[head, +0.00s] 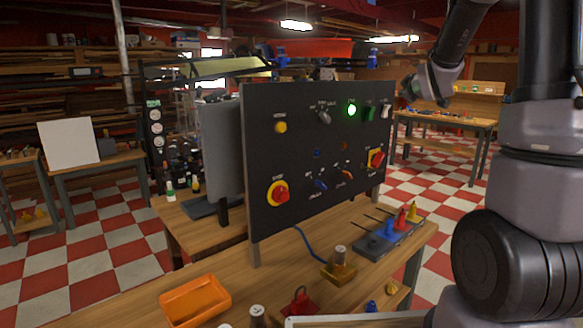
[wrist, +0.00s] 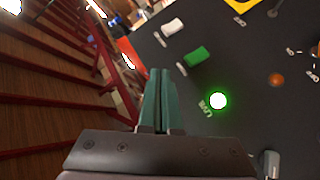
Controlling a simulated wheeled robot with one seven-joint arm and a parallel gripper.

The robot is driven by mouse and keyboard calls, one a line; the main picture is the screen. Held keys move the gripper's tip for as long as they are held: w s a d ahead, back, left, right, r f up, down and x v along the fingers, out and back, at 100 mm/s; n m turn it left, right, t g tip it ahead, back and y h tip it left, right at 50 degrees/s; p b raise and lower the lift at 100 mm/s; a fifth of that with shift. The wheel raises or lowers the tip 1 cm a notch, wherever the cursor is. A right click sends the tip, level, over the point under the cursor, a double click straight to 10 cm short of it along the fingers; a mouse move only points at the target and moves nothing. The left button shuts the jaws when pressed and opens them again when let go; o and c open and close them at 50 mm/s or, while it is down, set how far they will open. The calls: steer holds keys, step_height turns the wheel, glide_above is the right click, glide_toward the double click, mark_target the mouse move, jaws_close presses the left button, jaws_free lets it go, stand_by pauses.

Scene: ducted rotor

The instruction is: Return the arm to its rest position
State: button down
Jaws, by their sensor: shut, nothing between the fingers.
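My gripper (head: 408,86) is at the upper right in the head view, just right of the panel's top right corner. In the wrist view its two teal fingers (wrist: 157,75) are pressed together with nothing between them. The dark control panel (head: 316,220) stands upright on a wooden table. A green lamp (head: 351,108) on it is lit; it also shows in the wrist view (wrist: 218,100). A green switch (head: 369,112) and a white switch (head: 386,107) are beside the lamp. Whether the fingers touch the panel cannot be told; they appear apart from it.
The wooden table (head: 140,293) carries an orange tray (head: 195,300), a red part (head: 299,304), a brass-coloured block (head: 339,272) and a rack with coloured pieces (head: 388,238). Another workbench (head: 455,121) stands behind at the right. Checkered floor lies open between the tables.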

steer(key=s+a+m+g+y, duration=0.1)
steer(key=s+a+m+g, duration=0.3)
steer(key=s, duration=1.4)
steer(key=s+a+f+m+g+y, duration=0.1)
steer(key=s+a+m+g, duration=0.3)
steer(key=s+a+m, duration=0.5)
steer(key=s+y, duration=0.1)
steer(key=s, duration=0.8)
steer(key=shift+a+f+g+y, duration=0.2)
steer(key=shift+g+y, duration=0.1)
steer(key=shift+g, duration=0.1)
